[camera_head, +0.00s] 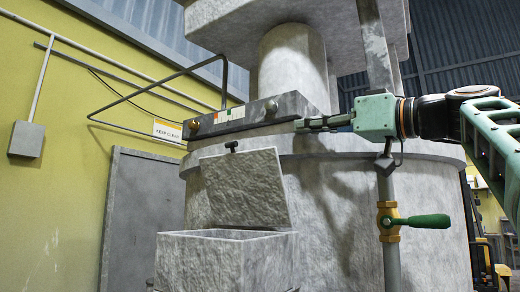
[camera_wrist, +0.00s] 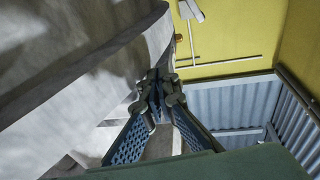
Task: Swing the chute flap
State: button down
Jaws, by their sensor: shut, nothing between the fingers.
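The chute flap (camera_head: 240,190) is a rough grey plate with a small dark knob (camera_head: 232,146) at its top edge. It stands tilted above the open-looking grey chute box (camera_head: 225,262), in front of the big drum. My gripper (camera_head: 300,124) is shut and empty. It points left, above and to the right of the flap, close to the ledge on the drum and apart from the flap. In the wrist view the closed fingers (camera_wrist: 157,97) show in front of the grey press. I cannot make out the flap there.
A ledge (camera_head: 265,112) with coloured squares and round knobs is just left of my fingertips. A pipe with a brass valve and green handle (camera_head: 428,221) stands below my wrist. A bent dark rail (camera_head: 150,92) juts out left. A grey door (camera_head: 140,215) is at the left.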

aim_at(251, 161)
jog(key=w+a+m+g+p, duration=0.1)
jog(key=a+m, duration=0.2)
jog(key=m, duration=0.1)
jog(key=a+f+m+g+p, duration=0.1)
jog(key=a+m, duration=0.3)
jog(key=m, duration=0.1)
jog(key=w+a+f+m+g+p, duration=0.1)
jog(key=a+m+g, duration=0.1)
jog(key=a+m, duration=0.1)
jog(key=shift+w+a+f+m+y, duration=0.15)
jog(key=shift+w+m+y, duration=0.2)
jog(key=shift+m, duration=0.35)
jog(key=shift+s+a+f, duration=0.1)
jog(key=shift+a+f, duration=0.05)
jog(key=shift+a, duration=0.1)
jog(key=shift+s+a+f, duration=0.1)
dwell(0.3)
